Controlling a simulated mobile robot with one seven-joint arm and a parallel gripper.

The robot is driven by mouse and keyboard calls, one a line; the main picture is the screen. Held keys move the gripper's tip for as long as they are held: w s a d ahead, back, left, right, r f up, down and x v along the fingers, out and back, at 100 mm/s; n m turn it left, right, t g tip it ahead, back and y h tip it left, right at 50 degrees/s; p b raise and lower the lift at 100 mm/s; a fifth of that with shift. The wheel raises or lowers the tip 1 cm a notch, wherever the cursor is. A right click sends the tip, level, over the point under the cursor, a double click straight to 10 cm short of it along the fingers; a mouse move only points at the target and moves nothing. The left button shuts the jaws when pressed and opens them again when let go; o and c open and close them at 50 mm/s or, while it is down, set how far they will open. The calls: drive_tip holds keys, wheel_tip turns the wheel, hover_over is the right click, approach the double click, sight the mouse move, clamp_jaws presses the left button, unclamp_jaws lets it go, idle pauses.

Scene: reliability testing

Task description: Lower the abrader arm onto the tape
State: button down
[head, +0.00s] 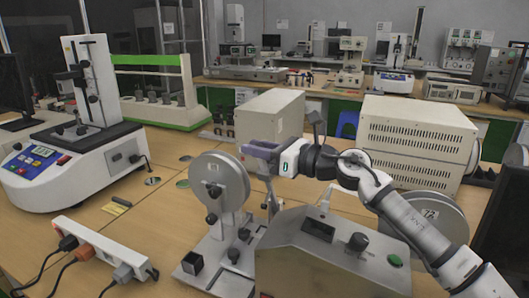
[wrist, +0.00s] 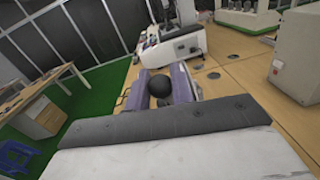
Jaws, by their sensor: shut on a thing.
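The tape abrader is a grey metal machine (head: 330,262) at the front of the bench in the head view, with a reel (head: 215,185) on its left and another (head: 428,215) on its right. My gripper (head: 262,152) is above the machine, just right of the left reel's top. In the wrist view, the purple fingers of my gripper (wrist: 163,92) are shut on a round black knob (wrist: 160,87). The knob's link to the abrader arm is hidden by my fingers. I cannot make out the tape or whether the arm touches it.
A white tester (head: 75,155) with an upright column stands at the left. A power strip (head: 100,246) with several plugs lies at the front left. Beige boxes (head: 415,140) stand behind my arm. Bare bench (head: 145,215) lies left of the left reel.

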drive_tip(key=s+f+b, duration=0.1)
drive_tip(key=s+a+f+b, duration=0.1)
drive_tip(key=s, duration=0.1)
drive_tip(key=shift+a, duration=0.1)
drive_tip(key=c, duration=1.3)
unclamp_jaws()
drive_tip(key=shift+o, duration=0.2)
drive_tip(key=b+v, duration=0.3)
drive_tip(key=v, duration=1)
drive_tip(key=shift+s+d+r, duration=0.1)
drive_tip(key=shift+s+d, duration=0.1)
drive_tip(key=shift+d, duration=0.15)
